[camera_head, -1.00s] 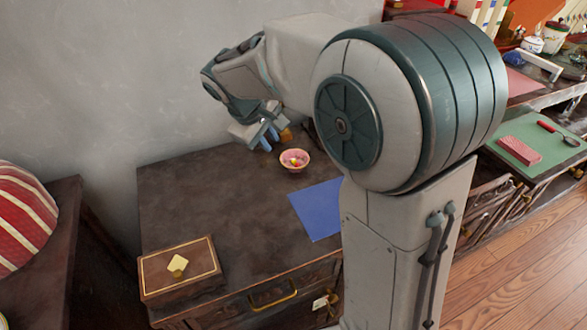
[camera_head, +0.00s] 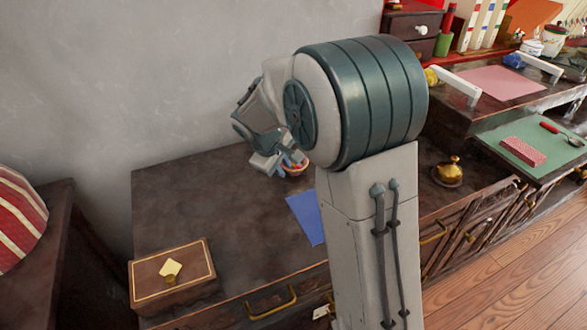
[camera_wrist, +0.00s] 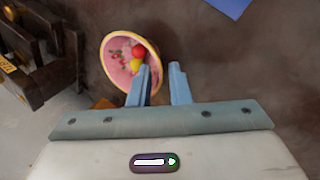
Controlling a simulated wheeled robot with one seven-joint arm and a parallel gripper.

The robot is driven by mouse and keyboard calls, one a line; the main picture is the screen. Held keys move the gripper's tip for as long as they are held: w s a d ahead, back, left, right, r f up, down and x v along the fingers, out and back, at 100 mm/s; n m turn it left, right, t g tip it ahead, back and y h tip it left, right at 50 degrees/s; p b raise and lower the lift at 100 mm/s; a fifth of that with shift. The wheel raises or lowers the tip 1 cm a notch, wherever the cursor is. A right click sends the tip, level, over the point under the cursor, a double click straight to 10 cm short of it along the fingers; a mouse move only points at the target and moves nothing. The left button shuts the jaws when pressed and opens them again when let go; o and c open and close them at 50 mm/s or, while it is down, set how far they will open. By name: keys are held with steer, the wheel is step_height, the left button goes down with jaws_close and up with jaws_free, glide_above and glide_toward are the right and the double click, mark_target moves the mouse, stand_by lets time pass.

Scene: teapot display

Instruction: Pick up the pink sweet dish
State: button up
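The pink sweet dish (camera_head: 299,171) stands on the dark wooden cabinet top near the wall, partly hidden by my gripper in the head view. In the wrist view the dish (camera_wrist: 118,62) is a round pink bowl with a yellowish rim, holding small red and yellow sweets. My gripper (camera_wrist: 160,74) is open and empty. Its left blue finger overlaps the dish's right side in the picture, and its right finger shows just outside the rim. I cannot tell whether a finger touches the dish. In the head view my gripper (camera_head: 270,173) is just left of the dish.
A blue sheet (camera_head: 306,216) lies in front of the dish. A wooden box (camera_head: 173,277) with a yellow piece on top sits at the front left. A brass bell (camera_head: 447,171) stands right of my arm. A dark wooden object (camera_wrist: 40,55) is left of the dish in the wrist view.

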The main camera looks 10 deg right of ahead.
steer(key=shift+w+d+f, duration=0.1)
steer(key=shift+f, duration=0.2)
steer(key=shift+r, duration=0.1)
jaws_close()
